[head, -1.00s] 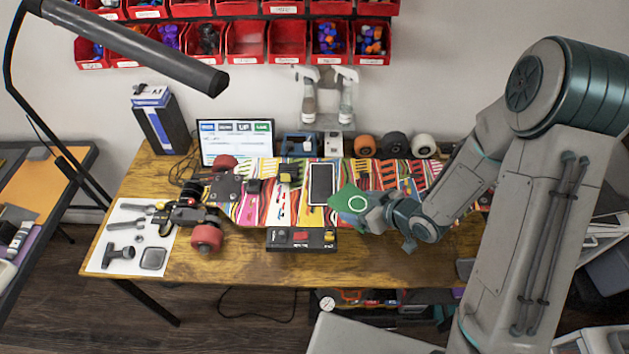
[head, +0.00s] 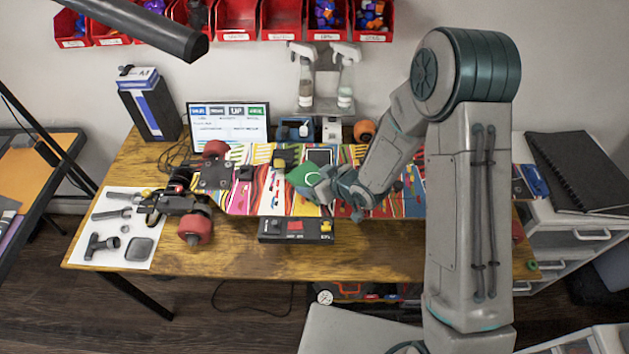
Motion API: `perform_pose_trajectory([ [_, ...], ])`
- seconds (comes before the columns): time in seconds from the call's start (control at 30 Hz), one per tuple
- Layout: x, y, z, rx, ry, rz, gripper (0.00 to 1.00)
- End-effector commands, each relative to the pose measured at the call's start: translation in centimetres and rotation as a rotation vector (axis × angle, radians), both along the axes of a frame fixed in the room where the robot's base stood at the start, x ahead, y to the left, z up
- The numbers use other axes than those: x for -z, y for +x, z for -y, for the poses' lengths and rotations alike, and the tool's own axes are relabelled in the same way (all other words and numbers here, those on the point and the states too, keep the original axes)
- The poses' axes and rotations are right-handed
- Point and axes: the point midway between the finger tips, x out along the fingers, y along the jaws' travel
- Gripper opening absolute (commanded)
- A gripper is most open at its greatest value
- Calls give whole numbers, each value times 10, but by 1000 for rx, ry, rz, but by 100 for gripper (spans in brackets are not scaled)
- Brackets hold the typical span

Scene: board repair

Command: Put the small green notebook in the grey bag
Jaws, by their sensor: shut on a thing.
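The small green notebook (head: 300,174), with a pale ring mark on its cover, is in my gripper (head: 315,183) above the colourful skateboard deck. My gripper is shut on its right part; the fingers are small and partly hidden. The notebook is tilted and covers part of the deck. I cannot make out a grey bag for certain in this view.
The skateboard deck (head: 262,198) with red wheels lies across the wooden workbench (head: 222,262). A laptop-like screen (head: 229,124) and spray bottles (head: 345,92) stand behind it. A white tool sheet (head: 103,250) lies left. A white drawer cabinet with a black notebook (head: 575,168) stands right.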

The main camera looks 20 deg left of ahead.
Motion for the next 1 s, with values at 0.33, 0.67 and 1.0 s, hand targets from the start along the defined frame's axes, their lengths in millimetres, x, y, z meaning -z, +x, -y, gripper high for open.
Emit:
perform_pose_trajectory([
  [0.33, 3, 1, 0, 2, 0, 2, 51],
  [0.67, 2, 0, 1, 1, 0, 1, 99],
  [1.0, -12, -6, 14, 4, 0, 2, 99],
])
